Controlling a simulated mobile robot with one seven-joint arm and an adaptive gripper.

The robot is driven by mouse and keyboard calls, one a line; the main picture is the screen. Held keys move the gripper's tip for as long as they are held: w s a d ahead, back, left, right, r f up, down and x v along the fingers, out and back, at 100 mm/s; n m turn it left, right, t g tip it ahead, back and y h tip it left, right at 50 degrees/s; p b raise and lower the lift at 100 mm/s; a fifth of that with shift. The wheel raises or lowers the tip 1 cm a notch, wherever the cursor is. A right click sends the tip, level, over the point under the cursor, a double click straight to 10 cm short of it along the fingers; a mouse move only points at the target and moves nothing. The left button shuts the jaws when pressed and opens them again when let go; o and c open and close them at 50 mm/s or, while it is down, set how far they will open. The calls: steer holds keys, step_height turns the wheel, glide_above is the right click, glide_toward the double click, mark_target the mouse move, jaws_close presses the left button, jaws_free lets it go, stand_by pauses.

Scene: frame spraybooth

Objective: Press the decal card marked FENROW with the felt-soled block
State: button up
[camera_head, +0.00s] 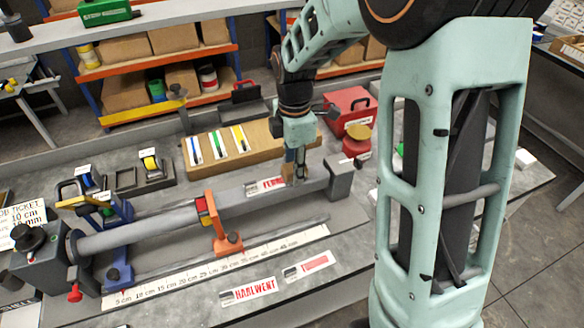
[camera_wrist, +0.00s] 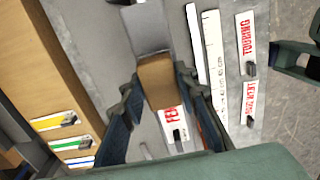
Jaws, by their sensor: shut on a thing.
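My gripper (camera_head: 296,166) is shut on a tan block, the felt-soled block (camera_wrist: 158,82), seen between the fingers in the wrist view. Its sole is hidden. The decal card with red letters starting "FE" (camera_head: 265,185) lies on the grey tube (camera_head: 160,228) near its right end. It also shows in the wrist view (camera_wrist: 173,127), where the block hides the rest of the word. The block is over or beside the lettered end; I cannot tell whether it touches the card.
Cards marked HARLWENT (camera_head: 248,291) and TOURING (camera_head: 308,266) lie on the bench in front of a ruler strip (camera_head: 215,266). An orange clamp (camera_head: 224,225) stands at mid-tube, a grey end block (camera_head: 341,178) at right. A wooden rack (camera_head: 262,158) and red box (camera_head: 350,108) stand behind.

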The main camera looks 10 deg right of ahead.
steer(key=shift+s, duration=0.1)
steer(key=shift+r+p, duration=2.4)
steer(key=shift+r, duration=1.1)
steer(key=shift+d+f, duration=0.1)
